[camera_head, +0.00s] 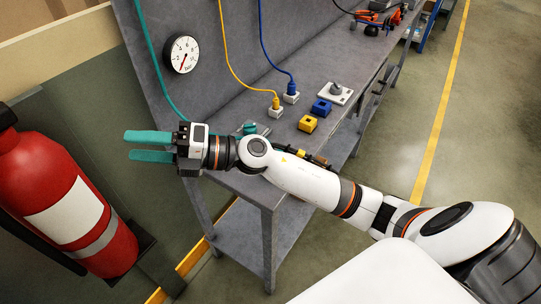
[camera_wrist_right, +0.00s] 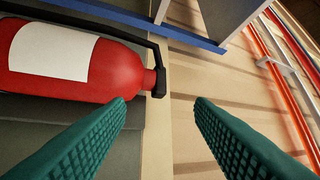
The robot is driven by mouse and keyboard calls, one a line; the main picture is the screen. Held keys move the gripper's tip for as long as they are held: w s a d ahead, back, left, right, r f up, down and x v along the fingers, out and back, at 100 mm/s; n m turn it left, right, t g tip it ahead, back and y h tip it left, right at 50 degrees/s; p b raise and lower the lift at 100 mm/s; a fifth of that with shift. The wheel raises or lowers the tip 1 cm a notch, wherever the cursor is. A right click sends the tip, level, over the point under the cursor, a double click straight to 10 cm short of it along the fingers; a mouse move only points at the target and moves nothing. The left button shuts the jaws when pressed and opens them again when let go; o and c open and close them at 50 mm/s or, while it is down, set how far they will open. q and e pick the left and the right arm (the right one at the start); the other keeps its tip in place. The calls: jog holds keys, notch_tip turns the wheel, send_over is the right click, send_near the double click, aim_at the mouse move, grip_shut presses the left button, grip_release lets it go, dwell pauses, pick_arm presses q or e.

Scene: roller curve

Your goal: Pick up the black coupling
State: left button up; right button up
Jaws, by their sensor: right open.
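I cannot make out a black coupling for certain in either view. On the grey bench, a yellow plug (camera_head: 276,103) and a blue plug (camera_head: 291,89) stand in white blocks, each on its own hose. A small grey knob-like part (camera_head: 337,87) sits on a white plate (camera_head: 325,94). My right gripper (camera_head: 130,145) is open and empty, off the bench's left end. Its teal fingers also show spread apart in the right wrist view (camera_wrist_right: 160,102), with nothing between them. My right arm hides part of the bench's near edge. My left gripper is not in view.
A red fire extinguisher (camera_head: 65,200) stands left of my right gripper and also shows in the right wrist view (camera_wrist_right: 85,65). A dial gauge (camera_head: 182,54) hangs on the back panel.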

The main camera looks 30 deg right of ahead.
jog(key=w+d+f+n+g+h, duration=0.1)
jog(key=d+f+n+g+h, duration=0.4)
jog(key=f+n+g+h, duration=0.35)
jog(key=w+d+m+h, duration=0.25)
jog(key=d+h, duration=0.75)
jog(key=d, duration=1.2)
jog(key=shift+n+g+h, duration=0.25)
jog(key=shift+n+g, duration=0.1)
jog(key=shift+n, duration=0.05)
jog(key=f, duration=0.2)
jog(key=f+p, duration=0.1)
jog(key=f, duration=0.1)
jog(key=d+f+p, duration=0.1)
jog(key=f, duration=0.1)
jog(key=shift+s, duration=0.1)
jog(key=shift+f, duration=0.3)
jog(key=shift+f+p, duration=0.6)
jog(key=shift+p, duration=0.2)
notch_tip(320, 180, down, 4)
jog(key=shift+d+r+p, duration=0.15)
jog(key=shift+r+p, duration=0.05)
jog(key=shift+p, duration=0.65)
jog(key=shift+f, duration=0.4)
jog(key=shift+c, duration=0.4)
